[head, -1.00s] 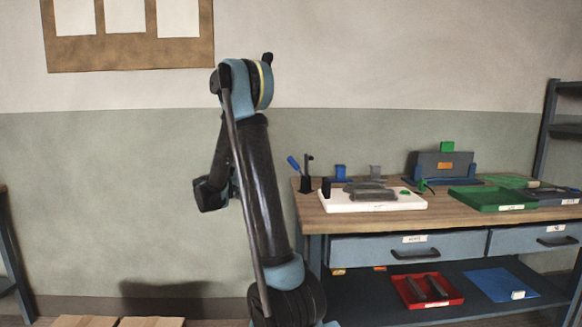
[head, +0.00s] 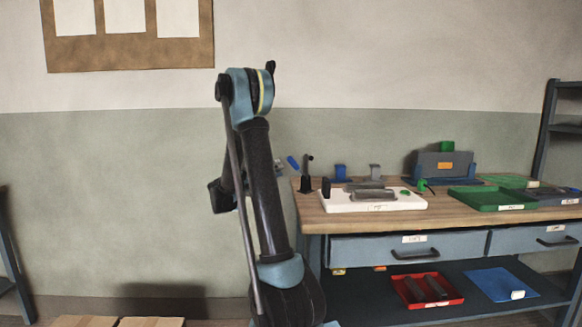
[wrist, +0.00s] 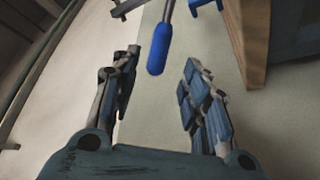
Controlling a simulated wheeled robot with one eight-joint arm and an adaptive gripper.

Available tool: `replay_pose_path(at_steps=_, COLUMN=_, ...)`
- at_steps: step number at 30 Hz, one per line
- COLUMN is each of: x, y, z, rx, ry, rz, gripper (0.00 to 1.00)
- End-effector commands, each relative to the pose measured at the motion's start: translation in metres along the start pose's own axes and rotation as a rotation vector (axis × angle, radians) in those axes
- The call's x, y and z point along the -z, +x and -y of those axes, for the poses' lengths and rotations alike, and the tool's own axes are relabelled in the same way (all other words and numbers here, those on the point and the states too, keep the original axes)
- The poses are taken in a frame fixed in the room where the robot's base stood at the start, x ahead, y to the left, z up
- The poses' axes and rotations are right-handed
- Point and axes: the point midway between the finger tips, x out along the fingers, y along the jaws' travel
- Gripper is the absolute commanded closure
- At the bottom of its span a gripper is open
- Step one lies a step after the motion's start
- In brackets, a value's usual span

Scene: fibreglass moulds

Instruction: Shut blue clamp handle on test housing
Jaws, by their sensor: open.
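The blue clamp handle (head: 293,162) tilts up and to the left from a black clamp post (head: 306,182) at the left end of the workbench. In the wrist view the blue handle (wrist: 160,52) hangs on a thin metal rod, its rounded tip pointing toward me. My gripper (wrist: 162,62) is open, with one finger on each side of the handle tip. Gaps show on both sides, so the fingers look clear of it. A white base (head: 345,206) with a grey part (head: 370,192) lies beside the post. I cannot tell for certain which part is the test housing.
The wooden bench top (head: 455,213) has an edge close by the gripper in the wrist view (wrist: 245,45). A grey block on a blue stand (head: 438,165) and a green tray (head: 490,200) stand farther right. The wall area left of the bench is free.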

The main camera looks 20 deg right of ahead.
Motion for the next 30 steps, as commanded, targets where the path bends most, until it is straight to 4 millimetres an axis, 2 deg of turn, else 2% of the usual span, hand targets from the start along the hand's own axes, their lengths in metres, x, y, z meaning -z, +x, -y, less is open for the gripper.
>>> replay_pose_path(at_steps=9, x=-0.001, y=0.055, z=-0.001, rx=-0.002, ry=-0.001, rz=0.003, gripper=0.58)
replay_pose_path(at_steps=15, x=-0.001, y=0.077, z=0.000, rx=0.000, ry=-0.001, rz=0.001, gripper=0.58)
replay_pose_path(at_steps=21, x=0.000, y=0.086, z=0.000, rx=0.000, ry=-0.001, rz=0.001, gripper=0.58)
replay_pose_path(at_steps=28, x=0.000, y=0.086, z=0.000, rx=0.000, ry=0.000, rz=0.000, gripper=0.58)
replay_pose_path(at_steps=29, x=0.000, y=0.086, z=0.000, rx=0.000, ry=0.000, rz=0.000, gripper=0.60)
replay_pose_path(at_steps=30, x=0.000, y=0.086, z=0.000, rx=0.000, ry=0.000, rz=0.000, gripper=0.69)
